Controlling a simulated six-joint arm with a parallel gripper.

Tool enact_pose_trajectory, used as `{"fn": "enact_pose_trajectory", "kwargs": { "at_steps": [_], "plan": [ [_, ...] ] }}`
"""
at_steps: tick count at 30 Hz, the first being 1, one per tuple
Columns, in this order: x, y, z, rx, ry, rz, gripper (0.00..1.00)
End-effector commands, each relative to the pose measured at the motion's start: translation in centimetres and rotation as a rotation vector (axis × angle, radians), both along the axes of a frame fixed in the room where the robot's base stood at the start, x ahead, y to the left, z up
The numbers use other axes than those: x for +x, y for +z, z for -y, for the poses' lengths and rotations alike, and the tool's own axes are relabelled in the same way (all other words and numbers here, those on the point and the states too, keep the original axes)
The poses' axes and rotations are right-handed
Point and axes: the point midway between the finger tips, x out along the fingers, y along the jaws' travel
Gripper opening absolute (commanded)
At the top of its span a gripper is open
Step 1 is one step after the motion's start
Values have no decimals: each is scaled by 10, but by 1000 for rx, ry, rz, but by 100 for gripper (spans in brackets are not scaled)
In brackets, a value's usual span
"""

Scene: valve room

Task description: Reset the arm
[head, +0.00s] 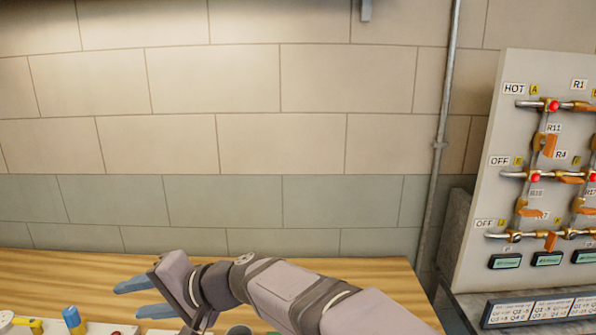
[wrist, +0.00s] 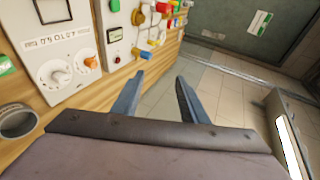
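My gripper (head: 148,298) shows in the head view above the left part of the wooden bench, its blue fingers pointing left. In the wrist view my gripper (wrist: 156,98) has its two blue fingers spread apart with nothing between them. It is open and empty. My arm reaches in from the lower right of the head view and hides part of the bench.
The wooden bench (head: 390,275) stands against a block wall. A valve panel (head: 480,200) with pipes and orange handles stands at the right, beyond a vertical conduit (head: 440,130). The wrist view shows a dial box (wrist: 60,60), a grey cup (wrist: 17,122) and tiled floor (wrist: 225,85).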

Motion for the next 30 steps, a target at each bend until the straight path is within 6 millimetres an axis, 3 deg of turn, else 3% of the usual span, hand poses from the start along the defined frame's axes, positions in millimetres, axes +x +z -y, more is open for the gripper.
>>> {"fn": "enact_pose_trajectory", "kwargs": {
  "at_steps": [4, 7, 14, 19, 24, 30],
  "plan": [
    [-29, 14, 38, 3, 84, -82, 40],
    [-47, 6, 70, -44, 120, -140, 40],
    [-51, -64, 142, -285, 76, -168, 40],
    [-60, -122, 217, -516, 41, -179, 40],
    [-88, -175, 310, -780, 41, -198, 40],
    [-127, -209, 391, -1009, 90, -208, 40]
  ]
}}
